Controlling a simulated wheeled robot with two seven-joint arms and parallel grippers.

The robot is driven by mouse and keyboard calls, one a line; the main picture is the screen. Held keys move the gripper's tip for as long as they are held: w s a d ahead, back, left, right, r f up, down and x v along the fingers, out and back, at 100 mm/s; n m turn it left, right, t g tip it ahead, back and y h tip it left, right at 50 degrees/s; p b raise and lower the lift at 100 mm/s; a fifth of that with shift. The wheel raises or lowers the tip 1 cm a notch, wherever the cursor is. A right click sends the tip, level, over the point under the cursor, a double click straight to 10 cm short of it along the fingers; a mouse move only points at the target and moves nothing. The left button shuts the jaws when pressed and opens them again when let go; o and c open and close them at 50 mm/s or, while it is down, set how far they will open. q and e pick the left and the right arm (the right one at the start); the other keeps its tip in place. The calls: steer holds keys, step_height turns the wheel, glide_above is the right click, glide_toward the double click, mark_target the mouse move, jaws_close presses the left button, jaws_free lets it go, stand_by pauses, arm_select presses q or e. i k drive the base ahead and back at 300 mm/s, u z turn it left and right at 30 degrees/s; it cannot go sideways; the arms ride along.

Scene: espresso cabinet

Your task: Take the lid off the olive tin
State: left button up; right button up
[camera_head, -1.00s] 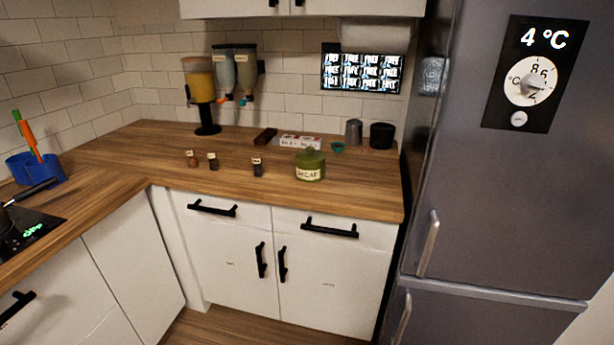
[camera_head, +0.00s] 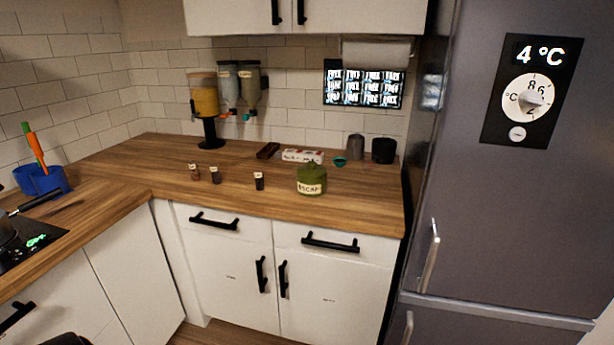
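The olive tin (camera_head: 311,182) stands upright on the wooden counter, near its front edge and right of the middle. It has a pale label that seems to read DECAF. Its olive lid (camera_head: 312,167) with a small knob sits on top. Neither of my grippers can be made out in the head view. A dark rounded shape at the bottom left edge is cut off, and I cannot tell what it is.
Small jars (camera_head: 215,175) stand left of the tin. Behind it are a white box (camera_head: 302,155), a teal bowl (camera_head: 340,161), a grey pitcher (camera_head: 356,147) and a black canister (camera_head: 383,150). The fridge (camera_head: 510,200) bounds the right. Counter front near the tin is clear.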

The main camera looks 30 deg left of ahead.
mark_target(311, 171)
steer(key=z, duration=0.65)
steer(key=k, duration=1.3)
steer(key=u, duration=1.8)
steer(key=i, duration=1)
steer(key=z, duration=0.1)
steer(key=k, duration=0.4)
steer(key=u, duration=0.55)
steer(key=i, duration=0.95)
steer(key=z, duration=0.25)
